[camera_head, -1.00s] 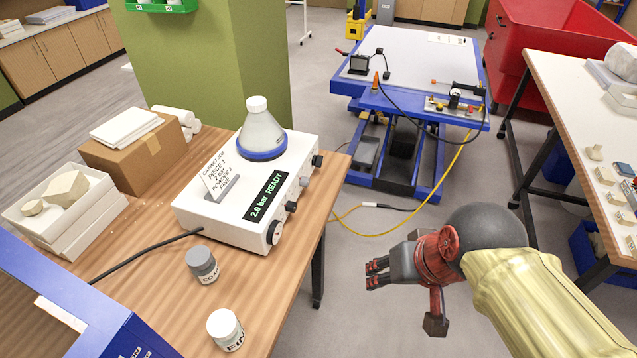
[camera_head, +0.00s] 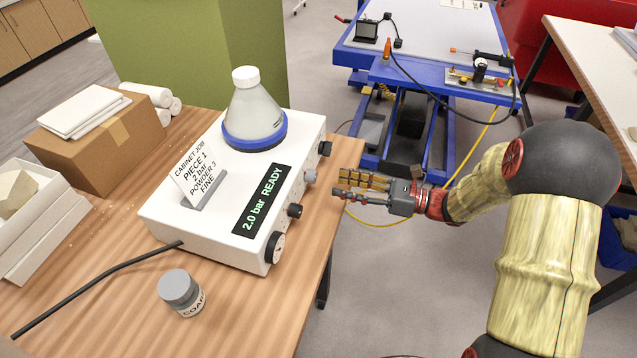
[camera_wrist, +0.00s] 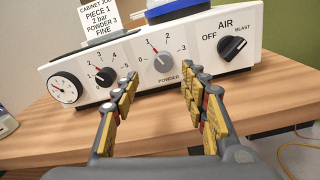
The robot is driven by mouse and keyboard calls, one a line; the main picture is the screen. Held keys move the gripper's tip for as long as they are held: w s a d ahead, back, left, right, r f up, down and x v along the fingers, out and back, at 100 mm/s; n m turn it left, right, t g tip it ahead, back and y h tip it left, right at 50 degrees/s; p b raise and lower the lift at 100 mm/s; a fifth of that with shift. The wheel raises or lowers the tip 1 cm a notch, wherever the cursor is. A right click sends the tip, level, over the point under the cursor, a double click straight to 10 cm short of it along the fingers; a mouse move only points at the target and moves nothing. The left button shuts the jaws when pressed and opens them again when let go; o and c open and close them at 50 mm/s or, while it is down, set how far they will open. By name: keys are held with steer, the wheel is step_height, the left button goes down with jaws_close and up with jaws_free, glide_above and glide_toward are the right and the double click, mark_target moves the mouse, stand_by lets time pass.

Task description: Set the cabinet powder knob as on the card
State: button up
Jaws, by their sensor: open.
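The white cabinet box (camera_head: 165,215) stands on the wooden table, its display reading "2.0 bar READY". The card (camera_head: 199,176) on top reads PIECE 1, 2 bar, POWDER 3, FINE. The grey powder knob (camera_wrist: 163,62) is on the front panel; it also shows in the head view (camera_head: 309,177). Its pointer appears to point up and left, near the 1; part of its scale is hidden by my right finger. My gripper (camera_wrist: 161,77) is open and empty in front of the knob, fingers either side of it in the picture, apparently not touching. The head view shows my gripper (camera_head: 334,189) too.
The black pressure knob (camera_wrist: 105,77) and gauge (camera_wrist: 65,89) are left of the powder knob; the black AIR switch (camera_wrist: 232,48) is right. A COARSE jar (camera_head: 180,290) stands near the cabinet. A blue lift table (camera_head: 425,45) is behind.

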mark_target(316, 177)
steer(key=shift+w+a+f, duration=0.25)
steer(key=shift+w+a, duration=0.05)
steer(key=shift+w, duration=0.15)
steer(key=b+x, duration=0.2)
steer(key=x, duration=0.4)
steer(key=shift+w+a+r, duration=0.1)
steer(key=shift+a+r, duration=0.05)
steer(key=shift+a, duration=0.2)
steer(key=shift+c, duration=1.3)
steer(key=shift+m, duration=0.3)
jaws_close()
